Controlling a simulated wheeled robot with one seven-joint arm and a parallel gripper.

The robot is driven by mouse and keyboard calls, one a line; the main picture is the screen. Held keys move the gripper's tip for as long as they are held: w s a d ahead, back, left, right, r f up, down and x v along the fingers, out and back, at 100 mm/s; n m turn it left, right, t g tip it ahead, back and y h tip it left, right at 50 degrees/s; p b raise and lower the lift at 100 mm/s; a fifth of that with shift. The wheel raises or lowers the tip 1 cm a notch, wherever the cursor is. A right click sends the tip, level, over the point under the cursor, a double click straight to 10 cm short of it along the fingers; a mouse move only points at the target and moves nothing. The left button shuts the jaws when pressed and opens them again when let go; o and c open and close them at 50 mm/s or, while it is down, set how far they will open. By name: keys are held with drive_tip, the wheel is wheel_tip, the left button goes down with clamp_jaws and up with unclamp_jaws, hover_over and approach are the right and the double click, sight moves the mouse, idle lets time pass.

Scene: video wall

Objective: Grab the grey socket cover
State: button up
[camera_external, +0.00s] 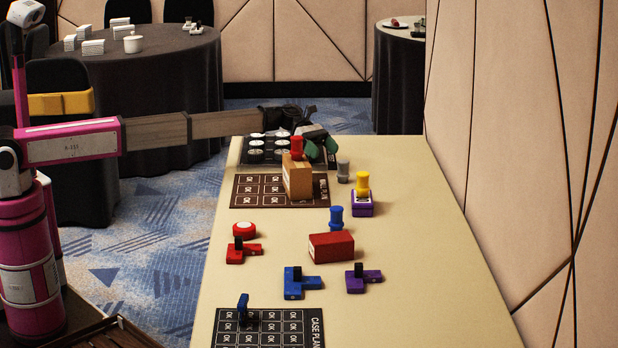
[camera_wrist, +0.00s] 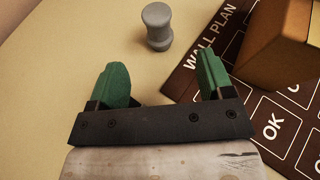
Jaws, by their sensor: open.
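A small grey spool-shaped piece (camera_external: 343,171), which looks like the grey socket cover, stands upright on the cream table (camera_external: 400,215). It stands to the right of a tan block. The wrist view also shows this grey piece (camera_wrist: 157,27), straight ahead of the gap between my green fingers. My gripper (camera_external: 322,150) is near the far end of the table, just behind and left of the grey piece. In the wrist view my gripper (camera_wrist: 162,75) is open, with nothing between its fingers, and apart from the piece.
A tan block (camera_external: 298,182) with a red spool on top stands on the brown wall plan board (camera_external: 240,200). A yellow spool (camera_external: 362,183) sits on a purple box to the right. Several coloured pieces and a red box (camera_external: 331,247) lie nearer; bare table lies between.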

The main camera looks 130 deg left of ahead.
sight(341, 167)
drive_tip(key=x, duration=0.9)
drive_tip(key=shift+a+f, duration=0.1)
drive_tip(key=shift+a, duration=0.15)
drive_tip(key=c, duration=1)
